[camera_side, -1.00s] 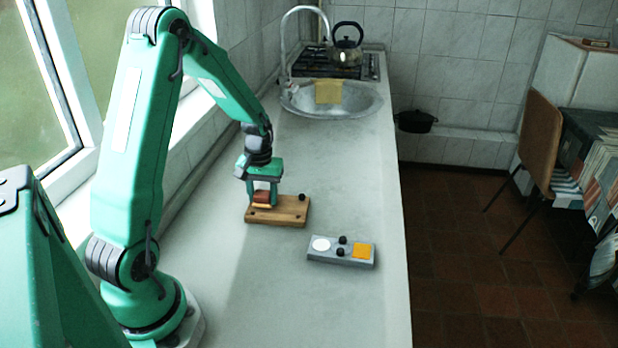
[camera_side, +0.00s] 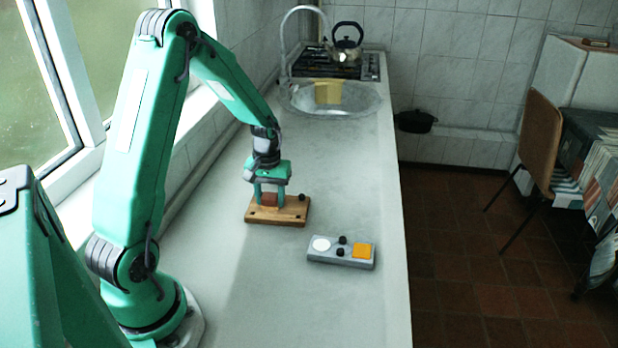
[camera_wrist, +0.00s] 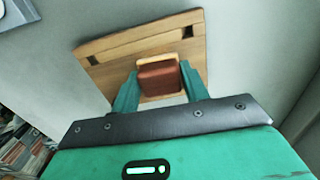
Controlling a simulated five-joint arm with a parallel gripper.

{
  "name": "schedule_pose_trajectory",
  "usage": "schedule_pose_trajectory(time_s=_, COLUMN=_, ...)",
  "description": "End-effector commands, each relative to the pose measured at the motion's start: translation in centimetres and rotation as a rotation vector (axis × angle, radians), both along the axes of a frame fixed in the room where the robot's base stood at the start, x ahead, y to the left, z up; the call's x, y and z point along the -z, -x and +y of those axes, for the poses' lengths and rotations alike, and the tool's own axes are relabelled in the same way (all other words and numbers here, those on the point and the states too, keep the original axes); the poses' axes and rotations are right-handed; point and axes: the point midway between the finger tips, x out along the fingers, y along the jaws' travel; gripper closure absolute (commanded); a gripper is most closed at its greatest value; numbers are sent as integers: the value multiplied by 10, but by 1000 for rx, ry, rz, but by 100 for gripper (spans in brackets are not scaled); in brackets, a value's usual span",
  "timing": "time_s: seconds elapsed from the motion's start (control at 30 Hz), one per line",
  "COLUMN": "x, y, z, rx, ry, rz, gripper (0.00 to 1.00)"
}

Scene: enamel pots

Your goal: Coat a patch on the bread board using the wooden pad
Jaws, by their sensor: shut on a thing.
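The wooden pad (camera_side: 270,199) is a small reddish-brown block. In the wrist view the pad (camera_wrist: 158,76) shows a paler wood rim at its far side. My gripper (camera_side: 270,201) is shut on the pad, with one green finger on each side; the gripper also shows in the wrist view (camera_wrist: 158,84). The pad is over the middle of the bread board (camera_side: 291,215), a flat brown board on the counter; the bread board fills the upper middle of the wrist view (camera_wrist: 115,68). I cannot tell whether the pad touches the board. The surface under the pad is hidden.
A grey tray (camera_side: 339,262) with a white disc (camera_side: 321,245), an orange square (camera_side: 361,251) and two black knobs stands nearer the camera, right of the board. The counter beyond is clear up to the sink (camera_side: 362,107).

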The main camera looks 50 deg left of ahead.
Motion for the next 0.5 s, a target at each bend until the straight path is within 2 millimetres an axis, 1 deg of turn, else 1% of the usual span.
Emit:
schedule_pose_trajectory(time_s=0.23, x=-1, y=-11, z=-10, rx=1, ry=0, rz=0, gripper=74)
schedule_pose_trajectory(time_s=0.5, x=-1, y=-14, z=-13, rx=0, ry=1, rz=1, gripper=74)
